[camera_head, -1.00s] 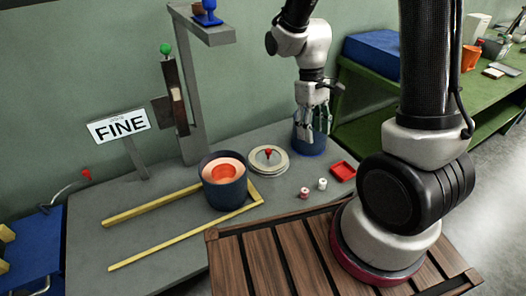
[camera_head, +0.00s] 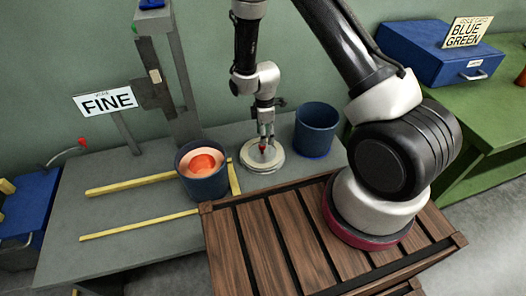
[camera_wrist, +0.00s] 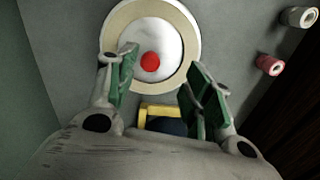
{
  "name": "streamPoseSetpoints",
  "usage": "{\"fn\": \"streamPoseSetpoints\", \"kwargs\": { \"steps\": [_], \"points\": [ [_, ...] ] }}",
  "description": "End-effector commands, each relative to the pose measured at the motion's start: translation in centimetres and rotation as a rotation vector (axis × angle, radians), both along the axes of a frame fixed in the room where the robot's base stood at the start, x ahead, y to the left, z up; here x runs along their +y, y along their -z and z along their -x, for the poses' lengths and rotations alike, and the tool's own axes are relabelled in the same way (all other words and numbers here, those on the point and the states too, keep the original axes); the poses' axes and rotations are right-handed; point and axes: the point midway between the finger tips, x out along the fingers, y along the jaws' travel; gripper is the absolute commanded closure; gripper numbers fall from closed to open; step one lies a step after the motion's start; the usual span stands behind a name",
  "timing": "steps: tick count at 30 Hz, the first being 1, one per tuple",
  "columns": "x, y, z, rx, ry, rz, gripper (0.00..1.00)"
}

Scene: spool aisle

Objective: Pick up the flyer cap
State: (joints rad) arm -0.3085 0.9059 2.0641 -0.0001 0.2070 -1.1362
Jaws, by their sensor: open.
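The flyer cap appears to be the pale round disc (camera_head: 251,165) with a red knob (camera_head: 263,149) on the grey bench. In the wrist view the cap (camera_wrist: 176,32) shows a cream outer ring, a whitish middle and the red knob (camera_wrist: 150,62). My gripper (camera_head: 266,141) points down over the cap, its fingertips close around the knob in the head view. In the wrist view my gripper (camera_wrist: 160,66) is open, with its green-padded fingers apart and the knob seen between them, nearer the left finger. Whether the fingers touch the cap I cannot tell.
A dark blue can (camera_head: 202,186) with orange contents stands left of the cap, an empty-looking blue can (camera_head: 316,130) right. Yellow strips (camera_head: 130,184) lie on the bench. A white spool (camera_wrist: 298,17) and a reddish spool (camera_wrist: 268,65) lie nearby. A slatted wooden top (camera_head: 262,245) is in front.

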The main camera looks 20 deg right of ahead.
Motion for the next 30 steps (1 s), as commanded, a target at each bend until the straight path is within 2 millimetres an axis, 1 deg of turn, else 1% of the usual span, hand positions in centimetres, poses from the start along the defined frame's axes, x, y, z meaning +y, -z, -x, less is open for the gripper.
{"fn": "streamPoseSetpoints", "kwargs": {
  "steps": [4, 8, 14, 17, 21, 23, 26, 30],
  "points": [
    [0.2, 0.0, -0.7, -0.029, -0.082, -0.011, 0.49],
    [0.2, 0.4, -0.8, -0.033, -0.122, -0.013, 0.49],
    [0.3, 2.7, -0.8, -0.032, -0.129, -0.012, 0.49],
    [0.5, 4.1, -0.9, -0.032, -0.129, -0.012, 0.49],
    [0.8, 6.4, -1.1, -0.031, -0.127, -0.012, 0.49],
    [0.8, 7.1, -1.1, -0.031, -0.127, -0.012, 0.49],
    [0.8, 7.7, -1.2, -0.033, -0.127, -0.013, 0.49],
    [0.8, 7.8, -1.2, -0.033, -0.127, -0.013, 0.49]
  ]
}}
